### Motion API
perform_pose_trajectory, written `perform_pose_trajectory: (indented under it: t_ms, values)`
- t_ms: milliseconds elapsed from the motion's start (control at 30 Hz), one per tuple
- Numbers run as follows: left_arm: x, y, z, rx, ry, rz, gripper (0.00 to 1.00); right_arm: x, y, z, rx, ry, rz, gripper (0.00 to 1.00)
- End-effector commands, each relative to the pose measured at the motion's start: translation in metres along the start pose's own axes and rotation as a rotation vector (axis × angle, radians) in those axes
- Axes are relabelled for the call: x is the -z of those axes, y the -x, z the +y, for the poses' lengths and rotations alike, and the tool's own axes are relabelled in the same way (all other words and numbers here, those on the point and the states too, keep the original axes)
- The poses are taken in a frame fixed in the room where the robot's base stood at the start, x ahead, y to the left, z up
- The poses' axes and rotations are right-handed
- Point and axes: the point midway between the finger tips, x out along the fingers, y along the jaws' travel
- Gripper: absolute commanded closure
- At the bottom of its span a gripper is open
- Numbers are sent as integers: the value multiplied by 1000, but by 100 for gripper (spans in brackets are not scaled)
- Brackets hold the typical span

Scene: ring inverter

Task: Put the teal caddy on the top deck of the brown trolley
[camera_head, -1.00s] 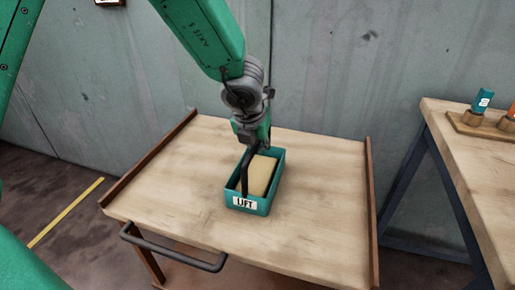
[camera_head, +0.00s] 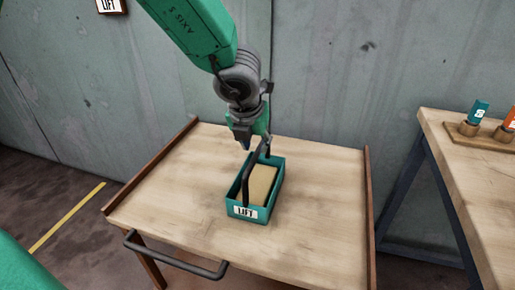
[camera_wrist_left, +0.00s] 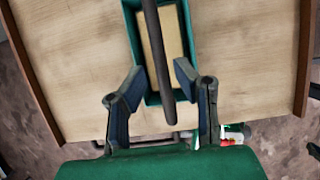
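The teal caddy (camera_head: 254,212) with a "LIFT" label, a dark handle and a tan block inside stands upright on the wooden top deck of the brown trolley (camera_head: 180,195). My left gripper (camera_head: 247,143) is just above the caddy's handle. In the left wrist view the gripper's fingers (camera_wrist_left: 155,100) are spread apart, with the dark handle (camera_wrist_left: 160,60) running between them and touching neither. The caddy (camera_wrist_left: 130,40) and its tan block show behind the handle. My right gripper is in no view.
A second wooden table (camera_head: 465,165) on dark legs stands at the right, with a small rack (camera_head: 480,138) holding teal and orange items. The trolley has raised brown side edges and a dark front push bar (camera_head: 175,262). The deck around the caddy is clear.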

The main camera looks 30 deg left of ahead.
Motion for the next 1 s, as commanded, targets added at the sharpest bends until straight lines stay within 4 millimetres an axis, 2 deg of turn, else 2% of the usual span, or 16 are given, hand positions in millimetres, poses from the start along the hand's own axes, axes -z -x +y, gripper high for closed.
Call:
perform_pose_trajectory:
  t_ms: [33, 100, 333, 500, 1000]
  values:
    - [-2, 16, 0, 3, 1, -1, 74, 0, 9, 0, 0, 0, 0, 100]
    - [-2, 30, 0, 3, 1, -1, 74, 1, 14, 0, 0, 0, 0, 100]
    - [-1, 60, 0, 2, 1, 1, 74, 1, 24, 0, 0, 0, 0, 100]
    - [0, 65, 0, 0, 0, 2, 74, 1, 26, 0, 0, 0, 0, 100]
    - [0, 65, 0, 0, 0, 1, 74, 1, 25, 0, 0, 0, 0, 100]
